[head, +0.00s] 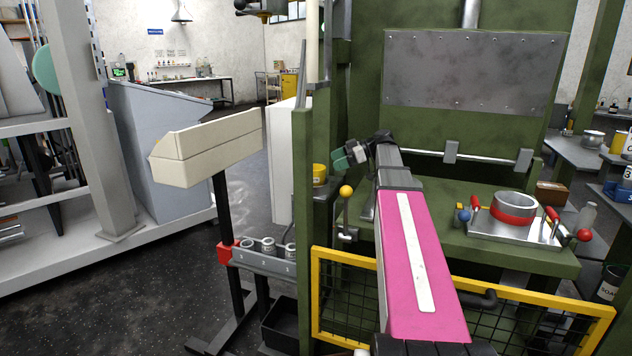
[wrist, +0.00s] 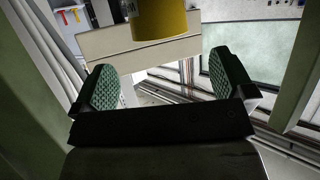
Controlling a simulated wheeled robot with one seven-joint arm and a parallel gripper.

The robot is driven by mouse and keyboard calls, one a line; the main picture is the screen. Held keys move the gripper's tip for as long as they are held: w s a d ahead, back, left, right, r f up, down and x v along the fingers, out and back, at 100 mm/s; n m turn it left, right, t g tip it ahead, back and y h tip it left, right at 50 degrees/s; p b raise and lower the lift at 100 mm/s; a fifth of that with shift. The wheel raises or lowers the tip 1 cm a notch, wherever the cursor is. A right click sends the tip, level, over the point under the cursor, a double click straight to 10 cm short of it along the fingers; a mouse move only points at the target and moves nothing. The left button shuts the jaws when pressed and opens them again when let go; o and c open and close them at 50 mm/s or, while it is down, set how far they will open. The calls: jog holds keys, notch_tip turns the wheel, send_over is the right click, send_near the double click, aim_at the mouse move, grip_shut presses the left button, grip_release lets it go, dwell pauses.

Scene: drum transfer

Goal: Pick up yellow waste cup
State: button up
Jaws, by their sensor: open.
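The yellow cup (head: 320,171) is beside the green post, just left of my gripper (head: 343,160) in the head view. It looks like it stands on a green ledge, but its base is hard to make out. In the wrist view the yellow cup (wrist: 160,24) is at the top centre, cut off by the frame edge, beyond the fingertips. My gripper (wrist: 166,86) is open there, with its two green padded fingers apart and nothing between them. The cup and the fingers appear apart.
A green post (head: 305,190) stands close to the cup's left. A cream box on a stand (head: 210,145) is farther left. A yellow-framed mesh guard (head: 530,320) is below my arm. A metal fixture with a red-banded ring (head: 513,213) sits on the green bench at right.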

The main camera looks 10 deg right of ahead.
aim_at(316, 179)
jog(key=x, duration=0.9)
jog(key=shift+s+d+f, duration=0.1)
jog(key=shift+d+f, duration=0.05)
jog(key=shift+f, duration=0.1)
jog(key=c, duration=0.9)
